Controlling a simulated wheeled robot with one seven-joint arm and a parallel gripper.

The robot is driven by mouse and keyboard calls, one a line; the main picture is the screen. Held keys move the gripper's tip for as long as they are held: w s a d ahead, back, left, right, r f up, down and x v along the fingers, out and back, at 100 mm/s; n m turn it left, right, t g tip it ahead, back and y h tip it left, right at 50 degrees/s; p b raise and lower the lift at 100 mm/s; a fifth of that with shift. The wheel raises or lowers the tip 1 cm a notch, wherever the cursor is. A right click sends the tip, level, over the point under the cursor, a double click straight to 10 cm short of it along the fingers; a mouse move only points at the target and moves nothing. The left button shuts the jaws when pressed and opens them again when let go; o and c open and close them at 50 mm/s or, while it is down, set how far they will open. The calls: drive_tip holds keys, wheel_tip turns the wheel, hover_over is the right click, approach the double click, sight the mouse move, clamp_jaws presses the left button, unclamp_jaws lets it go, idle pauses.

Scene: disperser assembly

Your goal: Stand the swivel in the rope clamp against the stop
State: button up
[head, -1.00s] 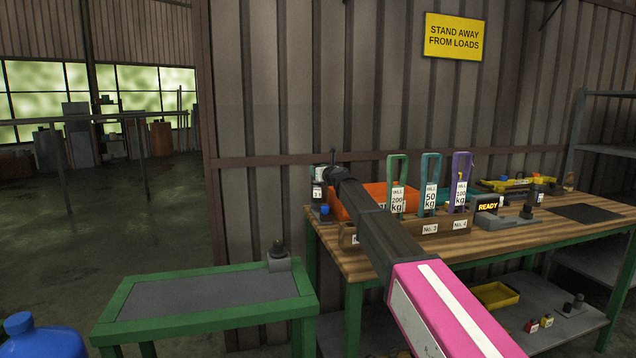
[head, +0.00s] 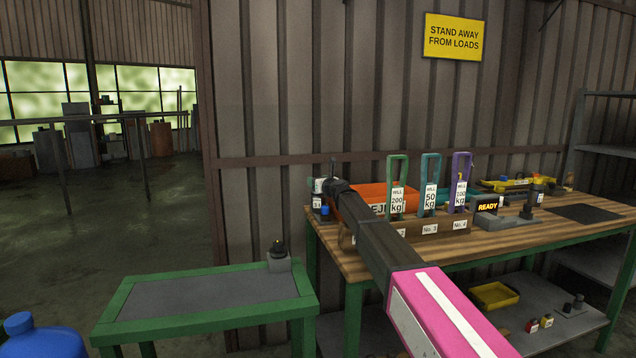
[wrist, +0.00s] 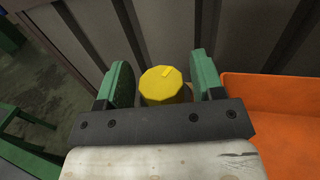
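My gripper (head: 322,186) is over the left back corner of the wooden bench, next to the orange bin. In the head view a small piece with a white label (head: 317,203) shows just under the fingers.
The orange bin (head: 371,193) is close to the right of my gripper. Green, teal and purple tagged hooks (head: 430,180) stand in a wooden rack. A grey fixture with a READY display (head: 487,207) is farther right. A green side table (head: 205,297) is at front left.

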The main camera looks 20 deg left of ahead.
idle(0.3)
drive_tip(key=v, duration=1.2)
drive_tip(key=shift+r, duration=0.15)
